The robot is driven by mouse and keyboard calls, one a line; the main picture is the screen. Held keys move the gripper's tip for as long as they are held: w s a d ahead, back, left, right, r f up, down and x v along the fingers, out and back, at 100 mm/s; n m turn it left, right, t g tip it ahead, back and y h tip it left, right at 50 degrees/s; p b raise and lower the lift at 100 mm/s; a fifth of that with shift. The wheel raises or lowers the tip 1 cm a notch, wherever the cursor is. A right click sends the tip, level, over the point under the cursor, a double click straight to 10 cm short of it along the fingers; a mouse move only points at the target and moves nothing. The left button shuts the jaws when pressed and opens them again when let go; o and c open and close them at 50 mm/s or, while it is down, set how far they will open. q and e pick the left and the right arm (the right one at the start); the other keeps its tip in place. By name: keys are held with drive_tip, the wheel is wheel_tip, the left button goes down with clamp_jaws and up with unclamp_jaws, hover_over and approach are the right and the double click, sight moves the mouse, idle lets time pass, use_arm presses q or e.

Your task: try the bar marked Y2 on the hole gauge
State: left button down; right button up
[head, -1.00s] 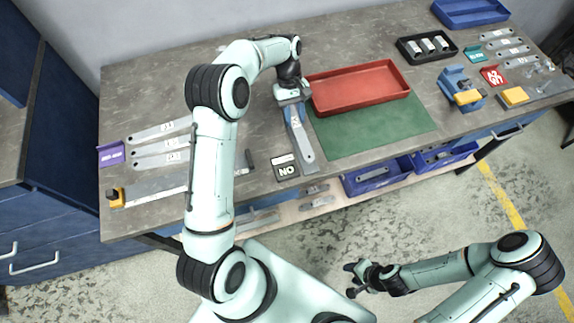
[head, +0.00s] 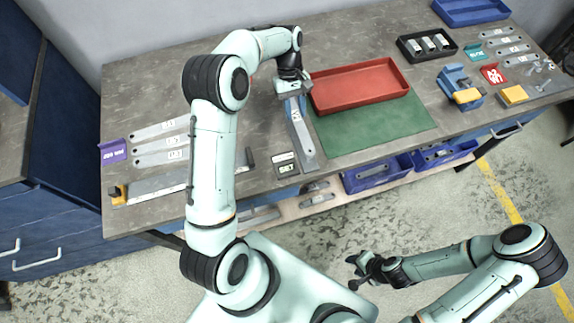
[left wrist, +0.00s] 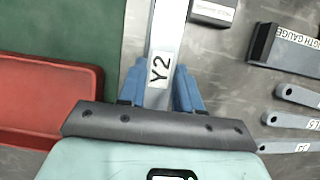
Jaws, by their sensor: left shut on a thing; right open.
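My left gripper (head: 293,97) is shut on the bar marked Y2 (head: 303,140), a long flat grey bar. It lies lengthwise toward the table's front edge, left of the green mat. In the left wrist view the bar (left wrist: 163,28) runs up between the blue fingers (left wrist: 160,92), its Y2 label facing the camera. I cannot tell whether the bar touches the table. A small dark block with white labels (head: 285,164) stands just left of the bar's front end; I cannot tell if it is the hole gauge. My right gripper (head: 365,271) is open and empty, off the table's front.
A red tray (head: 358,68) and green mat (head: 400,122) lie right of the bar. A length gauge (left wrist: 285,48) stands left of the small block. Several labelled bars (head: 160,143) lie by a purple sign (head: 113,151) at left. A blue-and-yellow device (head: 460,88) stands at right.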

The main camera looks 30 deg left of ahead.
use_arm(q)
drive_tip(key=shift+r, duration=0.85)
drive_tip(key=shift+f, duration=0.1)
drive_tip(key=shift+f, duration=1.6)
drive_tip(key=shift+f, duration=0.45)
idle(1.3)
drive_tip(key=c, duration=0.7)
unclamp_jaws()
drive_tip(key=v, duration=1.3)
drive_tip(key=shift+r, duration=0.3)
